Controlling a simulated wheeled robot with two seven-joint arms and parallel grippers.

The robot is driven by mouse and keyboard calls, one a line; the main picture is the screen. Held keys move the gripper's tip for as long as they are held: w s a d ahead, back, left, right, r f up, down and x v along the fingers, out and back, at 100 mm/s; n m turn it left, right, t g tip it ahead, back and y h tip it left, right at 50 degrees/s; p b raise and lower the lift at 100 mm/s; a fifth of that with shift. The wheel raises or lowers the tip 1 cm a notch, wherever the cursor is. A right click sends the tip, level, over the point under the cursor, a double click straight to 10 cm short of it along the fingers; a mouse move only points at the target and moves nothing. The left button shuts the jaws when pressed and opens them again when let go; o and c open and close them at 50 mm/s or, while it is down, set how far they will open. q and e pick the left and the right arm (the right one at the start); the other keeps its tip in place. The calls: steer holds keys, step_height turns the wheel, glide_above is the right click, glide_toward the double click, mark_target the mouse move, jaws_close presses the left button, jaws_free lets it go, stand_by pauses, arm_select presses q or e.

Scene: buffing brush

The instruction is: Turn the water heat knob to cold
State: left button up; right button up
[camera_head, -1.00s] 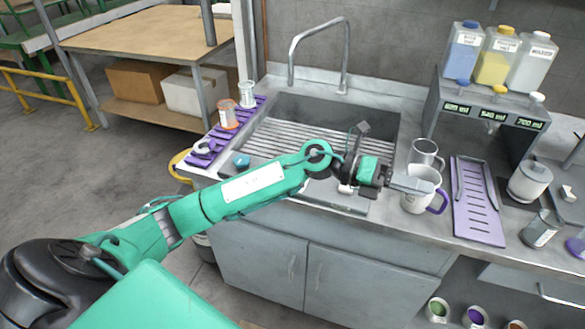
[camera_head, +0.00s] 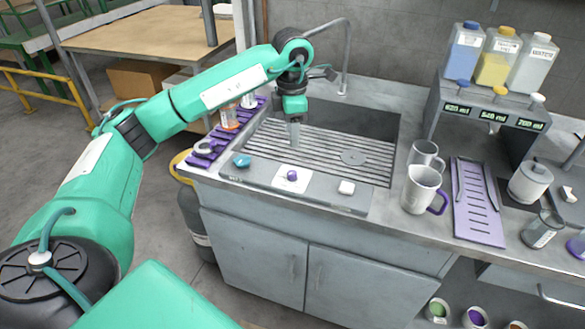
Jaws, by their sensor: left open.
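The sink's front ledge carries three small pieces: a teal knob (camera_head: 241,160) at the left, a purple knob (camera_head: 292,175) on a white plate in the middle, and a white block-like piece (camera_head: 346,187) at the right. The markings on the plate are too small to read, so I cannot tell which setting is chosen. My left gripper (camera_head: 294,136) points down over the sink basin, behind and above the purple knob and apart from it. It is open and holds nothing visible. My right gripper is not in view.
The curved faucet (camera_head: 347,60) rises behind the sink, close to my left wrist. A purple rack (camera_head: 201,158) with containers lies left of the basin. A white mug (camera_head: 420,190) and a purple tray (camera_head: 478,205) stand to the right. The ledge front is clear.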

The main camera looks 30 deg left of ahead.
mark_target(292, 172)
arm_select(q)
step_height(292, 172, down, 12)
steer(key=shift+p, duration=1.1)
steer(key=shift+f, duration=0.45)
steer(key=c, duration=0.8)
steer(key=shift+c, duration=1)
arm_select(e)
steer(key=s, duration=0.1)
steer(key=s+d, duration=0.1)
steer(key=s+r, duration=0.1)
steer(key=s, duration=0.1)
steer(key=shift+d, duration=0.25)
